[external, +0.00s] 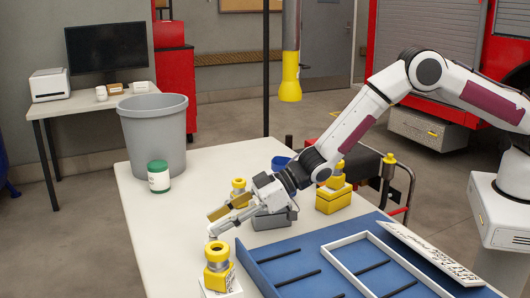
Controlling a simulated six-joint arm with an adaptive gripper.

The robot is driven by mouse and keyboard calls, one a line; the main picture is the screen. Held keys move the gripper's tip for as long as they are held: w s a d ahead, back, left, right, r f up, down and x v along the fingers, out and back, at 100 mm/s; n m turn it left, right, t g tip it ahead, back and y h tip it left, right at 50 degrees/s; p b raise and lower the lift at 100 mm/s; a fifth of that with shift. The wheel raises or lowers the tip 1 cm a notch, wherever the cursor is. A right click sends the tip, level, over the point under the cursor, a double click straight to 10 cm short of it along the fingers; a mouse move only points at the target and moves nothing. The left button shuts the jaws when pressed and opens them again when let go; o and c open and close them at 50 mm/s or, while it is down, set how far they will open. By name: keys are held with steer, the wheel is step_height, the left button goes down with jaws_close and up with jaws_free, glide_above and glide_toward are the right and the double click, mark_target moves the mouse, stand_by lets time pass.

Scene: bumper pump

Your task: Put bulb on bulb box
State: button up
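My gripper (220,222) is low over the white table, pointing down and left. Its fingers look spread, with a gold-coloured piece on the upper one, and nothing is clearly held between them. Another small yellow piece (238,186) stands behind the gripper. A yellow box-like block (333,201) with a yellow top piece stands to the right of it. I cannot tell which of these is the bulb or the bulb box.
A grey box (270,219) sits under my wrist. A blue tray (290,243) with black dividers and a white frame fills the front right. A grey bin (155,130) and a green-lidded white jar (158,177) stand at the left. The table's left front is clear.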

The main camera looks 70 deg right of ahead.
steer(key=shift+d+r, duration=0.1)
steer(key=shift+r, duration=0.1)
steer(key=v, duration=1.1)
steer(key=shift+s, duration=0.4)
steer(key=shift+d+r, duration=0.1)
steer(key=shift+d, duration=0.05)
stand_by(0.6)
